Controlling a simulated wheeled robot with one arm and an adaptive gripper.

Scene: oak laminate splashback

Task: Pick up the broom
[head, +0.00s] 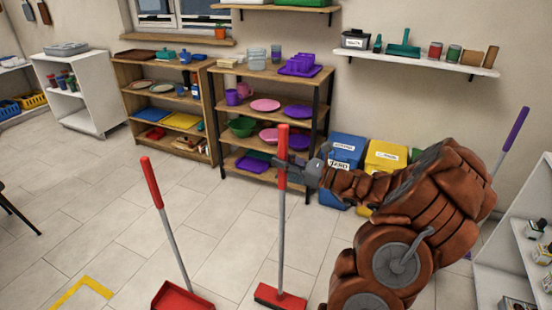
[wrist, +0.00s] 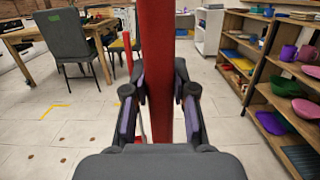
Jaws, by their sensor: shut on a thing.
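The broom has a red grip (head: 283,145), a grey shaft and a red head (head: 279,298). It stands upright in the head view, right of centre. My gripper (head: 285,168) reaches it from the right and is shut around the red grip below its top. In the wrist view the red grip (wrist: 157,50) runs upright between the two fingers of my gripper (wrist: 160,95). The head is near the floor; I cannot tell whether it touches it.
A red long-handled dustpan (head: 182,298) stands left of the broom. Shelves with dishes (head: 262,125) stand behind it, with blue (head: 346,150) and yellow (head: 385,157) bins beside them. A white shelf (head: 515,262) is at right. Chairs (wrist: 70,45) and a table show in the wrist view.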

